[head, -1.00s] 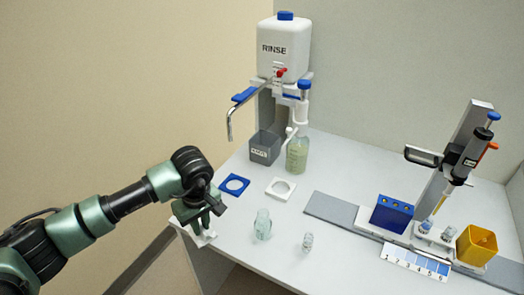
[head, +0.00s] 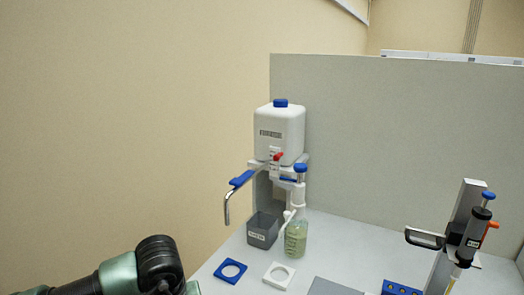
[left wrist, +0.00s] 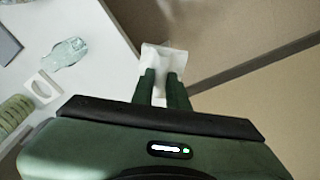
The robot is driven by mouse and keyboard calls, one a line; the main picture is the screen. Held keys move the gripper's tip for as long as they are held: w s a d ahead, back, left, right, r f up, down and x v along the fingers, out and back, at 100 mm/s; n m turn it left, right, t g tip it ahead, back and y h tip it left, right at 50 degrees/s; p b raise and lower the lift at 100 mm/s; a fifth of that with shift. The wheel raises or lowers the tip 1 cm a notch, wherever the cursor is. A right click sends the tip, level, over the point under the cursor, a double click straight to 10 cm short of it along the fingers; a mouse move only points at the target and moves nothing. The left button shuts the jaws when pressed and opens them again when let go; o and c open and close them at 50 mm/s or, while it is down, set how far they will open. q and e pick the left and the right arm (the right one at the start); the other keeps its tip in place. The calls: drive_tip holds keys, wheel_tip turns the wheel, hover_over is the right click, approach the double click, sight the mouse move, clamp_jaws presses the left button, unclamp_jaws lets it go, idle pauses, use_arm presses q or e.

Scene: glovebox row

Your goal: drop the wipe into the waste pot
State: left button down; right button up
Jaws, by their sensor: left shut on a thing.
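My left gripper (left wrist: 162,84) is shut on a white wipe (left wrist: 163,58), which sticks out past its fingertips in the left wrist view. Floor shows behind the wipe, beside the table edge. In the head view only my left arm shows at the bottom left; the gripper and wipe are below the frame. My right gripper is not in view.
A white tank (head: 279,132) stands above the grey pot, with a bottle of pale green liquid (head: 296,240) beside it. In front lie a blue ring holder (head: 230,271) and a white one (head: 279,275). A pipette stand (head: 462,225) is at right.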

use_arm(q)
drive_tip(key=s+a+r+m, duration=0.1)
drive_tip(key=s+r+m, duration=0.3)
drive_tip(key=s, duration=0.6)
drive_tip(key=shift+a+r+m, duration=0.2)
drive_tip(key=shift+a+m, duration=0.1)
drive_tip(key=shift+a, duration=0.05)
drive_tip(key=shift+s, duration=0.1)
